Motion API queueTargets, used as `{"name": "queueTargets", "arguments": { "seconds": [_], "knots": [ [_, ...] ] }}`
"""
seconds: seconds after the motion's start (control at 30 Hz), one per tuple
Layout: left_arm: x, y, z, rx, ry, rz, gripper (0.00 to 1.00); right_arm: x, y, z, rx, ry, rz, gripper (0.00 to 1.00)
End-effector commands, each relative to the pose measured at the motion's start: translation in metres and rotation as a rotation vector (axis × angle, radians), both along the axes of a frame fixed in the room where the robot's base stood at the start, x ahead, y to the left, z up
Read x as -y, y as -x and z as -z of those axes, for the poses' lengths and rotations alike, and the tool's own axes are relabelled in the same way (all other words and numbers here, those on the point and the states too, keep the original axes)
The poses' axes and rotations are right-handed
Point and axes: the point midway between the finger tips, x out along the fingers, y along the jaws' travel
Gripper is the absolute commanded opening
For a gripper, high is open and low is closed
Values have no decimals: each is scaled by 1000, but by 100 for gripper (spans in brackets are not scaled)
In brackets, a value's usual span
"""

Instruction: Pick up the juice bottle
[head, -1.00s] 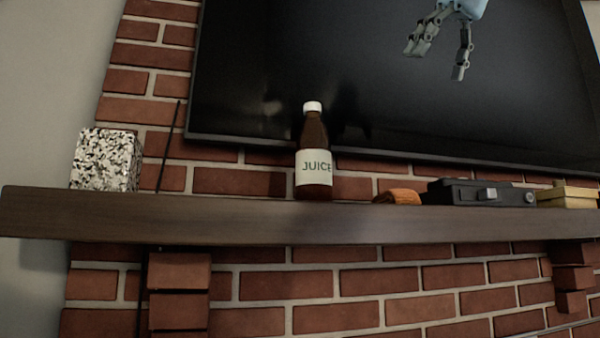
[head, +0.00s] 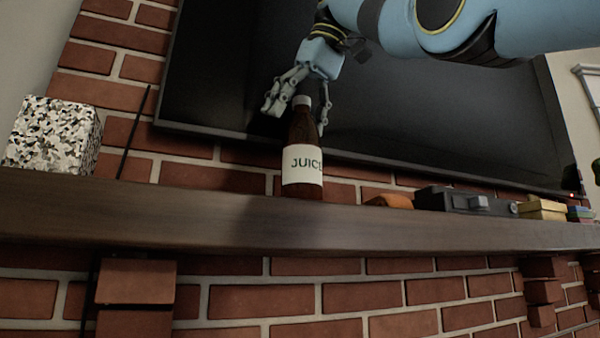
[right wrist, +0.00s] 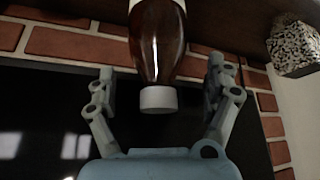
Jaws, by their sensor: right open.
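The juice bottle (head: 302,168) is brown with a white cap and a white label reading JUICE. It stands upright on the dark wooden mantel shelf (head: 220,220). My right gripper (head: 296,112) is open at the upper part of the bottle, coming from above with a finger on either side of the cap and neck. In the right wrist view the bottle (right wrist: 158,45) shows upside down, between the two spread fingers of the gripper (right wrist: 160,88), with gaps on both sides. My left gripper is not in view.
A speckled black-and-white box (head: 52,136) stands at the shelf's left. An orange object (head: 389,201), a black box-like device (head: 465,201) and a yellow box (head: 541,209) sit to the bottle's right. A large black screen (head: 420,120) hangs behind on the brick wall.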

Motion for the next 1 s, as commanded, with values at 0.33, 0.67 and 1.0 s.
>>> {"name": "queueTargets", "arguments": {
  "seconds": [0.33,0.67,1.0],
  "knots": [
    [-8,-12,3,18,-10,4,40,-10,-11,28,0,0,1,86],
    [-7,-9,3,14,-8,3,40,-10,-11,28,0,0,1,58],
    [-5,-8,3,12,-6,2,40,-10,-11,28,-2,-1,1,14]
  ]
}}
